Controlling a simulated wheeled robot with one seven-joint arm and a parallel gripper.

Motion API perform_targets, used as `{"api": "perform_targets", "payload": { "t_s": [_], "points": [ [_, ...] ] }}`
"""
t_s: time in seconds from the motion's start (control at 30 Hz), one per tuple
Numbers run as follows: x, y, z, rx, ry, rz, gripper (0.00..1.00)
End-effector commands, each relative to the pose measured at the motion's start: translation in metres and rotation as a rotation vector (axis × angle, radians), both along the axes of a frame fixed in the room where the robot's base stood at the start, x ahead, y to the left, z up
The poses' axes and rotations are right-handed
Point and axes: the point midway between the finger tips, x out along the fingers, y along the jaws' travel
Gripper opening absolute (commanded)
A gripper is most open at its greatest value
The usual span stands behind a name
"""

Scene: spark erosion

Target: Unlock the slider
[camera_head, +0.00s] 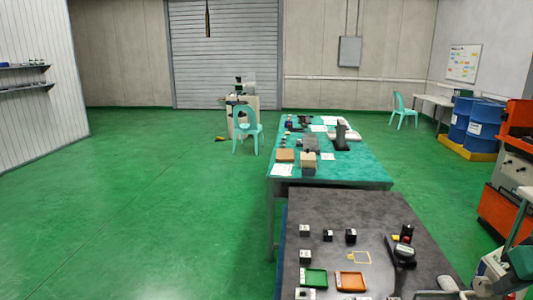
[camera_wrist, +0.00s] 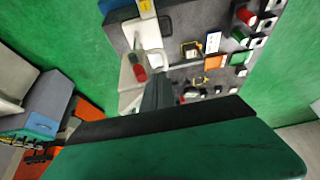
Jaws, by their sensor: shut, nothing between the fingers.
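I cannot make out with certainty which part is the slider or its lock. In the wrist view, my gripper (camera_wrist: 158,92) shows as dark, closed fingers pointing towards the workbench, with nothing held. A pale fixture with a red part (camera_wrist: 140,73) lies just beyond and left of the fingertips. I cannot tell whether they touch it. In the head view, a black device with red and yellow parts (camera_head: 404,248) stands at the right side of the dark near table (camera_head: 325,220).
The near table holds a green tray (camera_head: 315,277), an orange tray (camera_head: 351,281) and several small blocks. A teal table (camera_head: 350,172) stands behind it. An orange machine (camera_head: 508,190) and blue drums (camera_head: 482,127) are at the right. The green floor at the left is clear.

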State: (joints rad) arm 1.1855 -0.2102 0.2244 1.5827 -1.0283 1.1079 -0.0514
Motion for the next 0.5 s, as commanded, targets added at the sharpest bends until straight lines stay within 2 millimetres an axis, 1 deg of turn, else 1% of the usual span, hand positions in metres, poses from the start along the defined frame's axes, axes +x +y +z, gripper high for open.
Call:
{"api": "perform_targets", "payload": {
  "t_s": [0.27, 0.5],
  "points": [
    [0.000, 0.000, 0.000, 0.000, 0.000, 0.000, 0.00],
    [0.000, 0.000, -0.011, 0.000, 0.000, -0.001, 0.00]
  ]
}}
